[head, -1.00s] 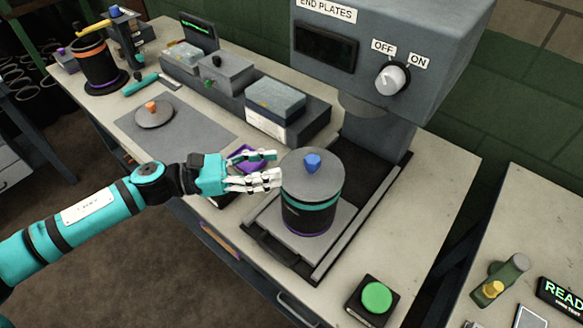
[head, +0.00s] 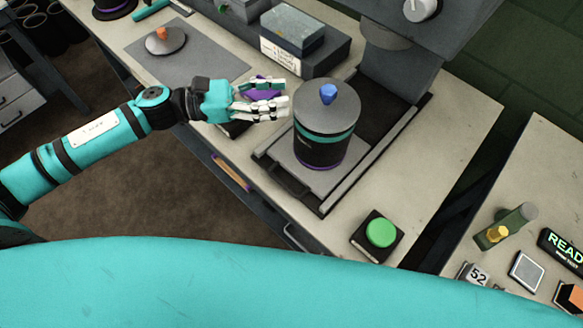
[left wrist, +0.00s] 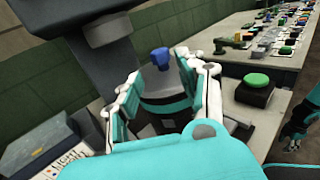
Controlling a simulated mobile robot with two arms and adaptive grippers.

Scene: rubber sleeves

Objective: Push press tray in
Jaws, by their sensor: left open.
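The press tray (head: 285,178) is a grey slide with a dark front handle, pulled out on its rails toward the table's front edge. A black rubber sleeve (head: 318,153) with a teal band stands upright on it, capped by a grey end plate with a blue knob (head: 328,94). My left gripper (head: 284,103) is open just left of the sleeve, fingers pointing at it. In the left wrist view the sleeve (left wrist: 165,90) shows between the open fingers (left wrist: 165,95); I cannot tell whether they touch it.
The press (head: 410,65) stands behind the tray, with a dark bare bed beneath its ram. A green button (head: 381,233) is to the tray's right. A grey mat (head: 185,60) with an orange-knobbed plate (head: 165,40) lies to the left. A grey box (head: 292,28) stands behind my gripper.

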